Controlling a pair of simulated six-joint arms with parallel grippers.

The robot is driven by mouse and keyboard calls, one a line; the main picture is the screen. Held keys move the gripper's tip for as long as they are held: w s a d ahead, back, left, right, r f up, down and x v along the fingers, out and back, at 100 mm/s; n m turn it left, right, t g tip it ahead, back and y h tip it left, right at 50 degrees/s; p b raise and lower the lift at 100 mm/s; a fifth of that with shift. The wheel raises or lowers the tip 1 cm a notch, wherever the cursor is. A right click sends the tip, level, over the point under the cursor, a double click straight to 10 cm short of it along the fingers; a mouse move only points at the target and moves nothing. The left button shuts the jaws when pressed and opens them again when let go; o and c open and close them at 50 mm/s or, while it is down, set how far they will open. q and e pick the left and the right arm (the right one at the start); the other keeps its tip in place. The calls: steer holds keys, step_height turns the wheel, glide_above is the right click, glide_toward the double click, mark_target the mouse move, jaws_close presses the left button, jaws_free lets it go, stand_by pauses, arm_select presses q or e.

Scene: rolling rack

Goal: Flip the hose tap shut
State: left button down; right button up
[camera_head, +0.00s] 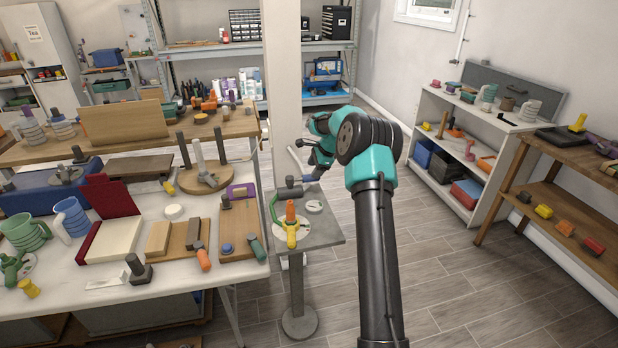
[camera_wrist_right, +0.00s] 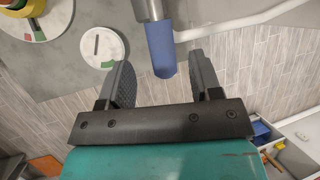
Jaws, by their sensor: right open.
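The hose tap (camera_head: 288,191) stands on a small grey pedestal table (camera_head: 328,232) in the head view, with a grey pipe and a blue-tipped lever. In the right wrist view the lever's blue grip (camera_wrist_right: 160,48) hangs from a grey metal shaft (camera_wrist_right: 152,9). My right gripper (camera_wrist_right: 160,72) is open, with one finger on each side of the blue grip and visible gaps between. In the head view my right gripper (camera_head: 307,160) is beside the tap, partly hidden by its own wrist. My left gripper is not in view.
A pale post (camera_head: 283,80) rises behind. A crowded workbench (camera_head: 180,285) is at left, a white shelf (camera_head: 445,150) at right.

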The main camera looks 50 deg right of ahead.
mark_target(303, 179)
steer(key=shift+x, duration=2.65)
steer(key=shift+c, duration=0.3)
jaws_close()
